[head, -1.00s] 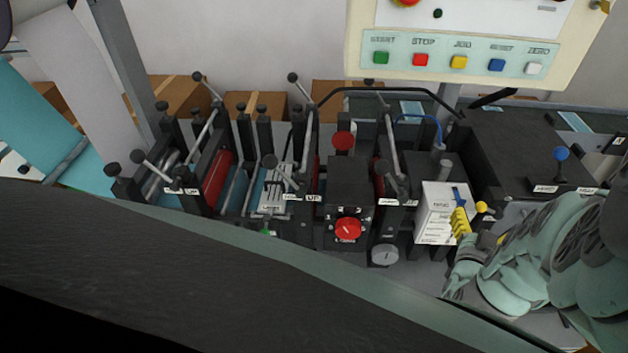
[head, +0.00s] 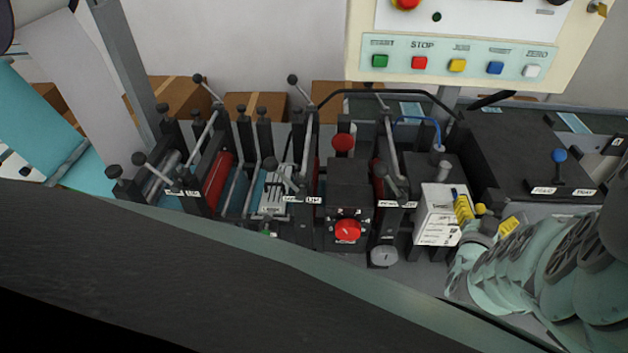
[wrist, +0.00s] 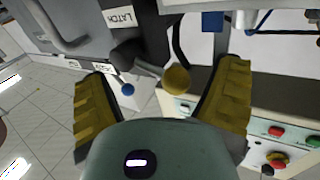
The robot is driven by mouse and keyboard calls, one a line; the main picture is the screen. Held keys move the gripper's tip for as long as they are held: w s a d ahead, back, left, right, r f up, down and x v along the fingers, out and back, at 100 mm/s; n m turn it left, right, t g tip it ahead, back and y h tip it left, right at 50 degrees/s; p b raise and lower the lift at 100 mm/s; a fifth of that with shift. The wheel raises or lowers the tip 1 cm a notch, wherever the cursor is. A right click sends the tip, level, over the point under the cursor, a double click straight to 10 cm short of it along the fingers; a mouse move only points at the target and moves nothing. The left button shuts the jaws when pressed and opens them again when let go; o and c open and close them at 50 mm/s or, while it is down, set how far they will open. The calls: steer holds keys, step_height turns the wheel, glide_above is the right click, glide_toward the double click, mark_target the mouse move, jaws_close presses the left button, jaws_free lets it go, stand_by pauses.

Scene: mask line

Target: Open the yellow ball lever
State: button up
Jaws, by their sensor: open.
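The yellow ball (wrist: 177,80) sits on the end of a metal lever arm that comes from a black knob beside a LATCH label. In the wrist view it lies between the two yellow fingers of my gripper (wrist: 163,72), with space on both sides and nearer the right finger. In the head view the yellow ball (head: 480,209) shows just right of the white box, beside my gripper (head: 488,216). My gripper is open and holds nothing. Any touch with the ball cannot be seen. The lever's base is hidden in the head view.
A white labelled box (head: 436,215) stands close to the left of my gripper. A blue-knobbed lever (head: 559,156) stands on the dark unit at right. A red knob (head: 347,230) and several rollers lie further left. The button panel (head: 460,58) hangs above.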

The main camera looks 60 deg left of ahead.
steer(key=shift+a, duration=0.1)
steer(key=shift+c, duration=0.3)
steer(key=c, duration=1.3)
steer(key=shift+s+f+n+t+b, duration=0.15)
steer(key=shift+f+n+t+b, duration=0.25)
steer(key=shift+f+n+b, duration=0.4)
steer(key=shift+c, duration=0.2)
steer(key=shift+r+n+b, duration=0.15)
steer(key=shift+n+b, duration=0.25)
steer(key=shift+b, duration=0.2)
steer(key=o, duration=1)
steer(key=shift+r, duration=0.1)
steer(key=o, duration=0.4)
steer(key=shift+y, duration=0.4)
